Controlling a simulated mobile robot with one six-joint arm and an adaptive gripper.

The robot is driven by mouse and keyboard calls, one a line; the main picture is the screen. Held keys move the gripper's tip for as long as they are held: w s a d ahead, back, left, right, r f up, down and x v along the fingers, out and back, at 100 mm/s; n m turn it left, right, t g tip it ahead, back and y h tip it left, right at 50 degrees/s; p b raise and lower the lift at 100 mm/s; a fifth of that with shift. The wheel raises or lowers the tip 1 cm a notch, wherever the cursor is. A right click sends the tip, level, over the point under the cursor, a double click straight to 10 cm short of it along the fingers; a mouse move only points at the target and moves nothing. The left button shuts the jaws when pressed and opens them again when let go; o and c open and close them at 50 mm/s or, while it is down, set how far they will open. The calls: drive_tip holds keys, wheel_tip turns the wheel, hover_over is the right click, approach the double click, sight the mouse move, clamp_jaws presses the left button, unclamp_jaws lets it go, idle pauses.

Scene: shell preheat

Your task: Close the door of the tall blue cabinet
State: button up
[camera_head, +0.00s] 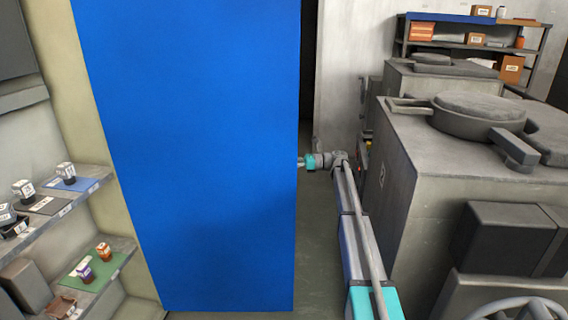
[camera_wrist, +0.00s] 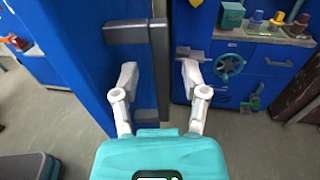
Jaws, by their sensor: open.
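The tall blue cabinet's door (camera_head: 200,150) stands open as a large blue panel in the head view, beside the shelves at left. In the wrist view, the blue panel (camera_wrist: 80,60) fills the left side, with a dark grey handle (camera_wrist: 159,60) standing off it. My gripper (camera_head: 303,162) is at the door's right edge in the head view, its tips partly hidden by the door. In the wrist view, my gripper (camera_wrist: 159,85) is open, its two white fingers on either side of the handle's vertical bar. I cannot tell whether they touch it.
Shelves (camera_head: 62,210) with small jars stand at left. A large grey machine (camera_head: 430,170) with a round lid is close on my arm's right. In the wrist view, a blue unit (camera_wrist: 260,65) with a green handwheel (camera_wrist: 229,65) stands behind. A strip of floor (camera_head: 318,240) is free.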

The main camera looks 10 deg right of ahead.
sight(283, 162)
drive_tip(key=shift+w+a, duration=0.2)
drive_tip(key=shift+a, duration=1.3)
clamp_jaws()
drive_tip(key=shift+d, duration=0.1)
